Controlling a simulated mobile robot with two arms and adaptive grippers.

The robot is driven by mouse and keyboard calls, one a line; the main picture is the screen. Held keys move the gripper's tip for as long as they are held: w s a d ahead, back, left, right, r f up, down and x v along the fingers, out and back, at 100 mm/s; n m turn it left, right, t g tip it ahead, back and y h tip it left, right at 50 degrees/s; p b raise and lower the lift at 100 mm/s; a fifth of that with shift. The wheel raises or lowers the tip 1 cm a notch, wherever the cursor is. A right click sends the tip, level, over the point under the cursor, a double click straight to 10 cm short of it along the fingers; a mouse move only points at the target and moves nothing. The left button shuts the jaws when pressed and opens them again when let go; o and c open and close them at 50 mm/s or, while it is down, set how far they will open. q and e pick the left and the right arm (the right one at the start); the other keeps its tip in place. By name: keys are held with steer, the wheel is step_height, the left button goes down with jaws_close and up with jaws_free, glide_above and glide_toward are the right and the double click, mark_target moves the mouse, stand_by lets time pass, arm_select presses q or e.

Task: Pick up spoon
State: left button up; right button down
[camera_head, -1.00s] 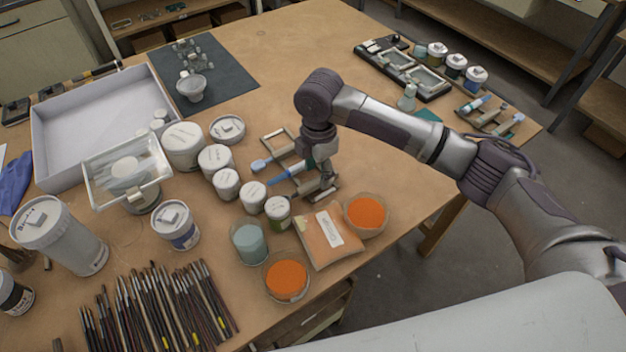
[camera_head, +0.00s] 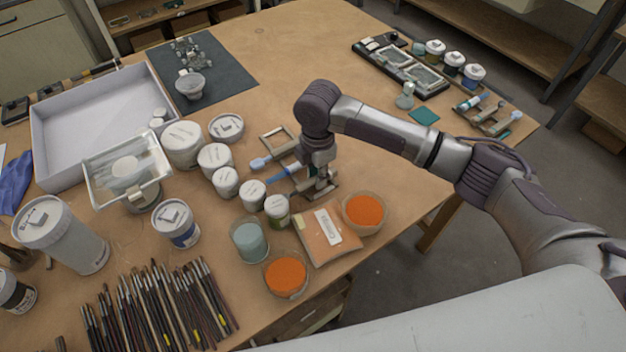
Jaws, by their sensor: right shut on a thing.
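My right gripper (camera_head: 320,190) is low over the table, pointing down, just behind the orange-brown packet. It is shut on a slim thing, taken to be the spoon, which the fingers and wrist mostly hide. Slim blue-ended tools lie to its left: a pale blue one (camera_head: 259,162) and a darker blue one (camera_head: 280,177). Whether either is part of the held thing cannot be told. My left gripper is not in view.
Close around the gripper are white lidded jars (camera_head: 252,194), the packet (camera_head: 328,234), a bowl of orange powder (camera_head: 363,212) and a small wooden frame (camera_head: 278,139). Brushes (camera_head: 160,305) lie at the front left.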

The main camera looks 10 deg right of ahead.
steer(key=shift+r, duration=0.15)
steer(key=shift+r+b, duration=0.4)
steer(key=shift+r, duration=0.25)
step_height(320, 180, up, 3)
steer(key=shift+f+b, duration=0.2)
steer(key=shift+b, duration=0.35)
steer(key=s+d+r+b, duration=0.3)
steer(key=d+r, duration=0.3)
steer(key=d, duration=0.4)
step_height(320, 180, up, 12)
steer(key=d+p, duration=0.1)
steer(key=p, duration=1.2)
steer(key=shift+s, duration=0.3)
steer(key=shift+f, duration=0.1)
